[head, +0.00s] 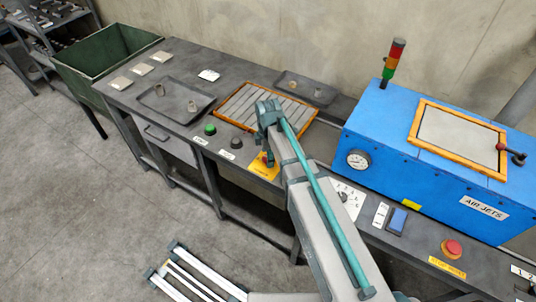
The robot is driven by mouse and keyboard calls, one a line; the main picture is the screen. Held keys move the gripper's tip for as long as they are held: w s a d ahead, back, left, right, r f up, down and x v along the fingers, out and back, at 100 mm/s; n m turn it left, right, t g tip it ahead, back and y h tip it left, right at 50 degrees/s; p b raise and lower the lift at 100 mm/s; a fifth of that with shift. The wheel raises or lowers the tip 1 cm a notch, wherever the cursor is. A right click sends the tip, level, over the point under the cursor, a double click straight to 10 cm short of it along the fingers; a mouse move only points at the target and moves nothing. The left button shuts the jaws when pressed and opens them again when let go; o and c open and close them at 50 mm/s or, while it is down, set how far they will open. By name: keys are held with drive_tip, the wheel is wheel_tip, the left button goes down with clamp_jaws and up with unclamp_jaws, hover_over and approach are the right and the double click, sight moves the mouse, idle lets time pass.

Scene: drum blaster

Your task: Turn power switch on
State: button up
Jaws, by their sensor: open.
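A blue rocker switch (397,221) sits on the grey bench top in front of the blue machine, beside a small white label (380,215). The label is too small to read, so I cannot tell for sure that this is the power switch. My gripper (268,113) is at the far end of my arm, near the slatted panel's front edge and well left of the blue switch. It is open and small in view; its fingertips are hard to make out.
The blue AIR JETS machine (386,118) stands behind the switch. A red mushroom button (452,249) is to the right and a white dial plate (345,200) to the left. A green button (209,129), black knob (237,143) and dark tray (175,101) are farther left.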

drive_tip(key=shift+f, duration=0.15)
drive_tip(key=c, duration=1.1)
drive_tip(key=shift+c, duration=0.2)
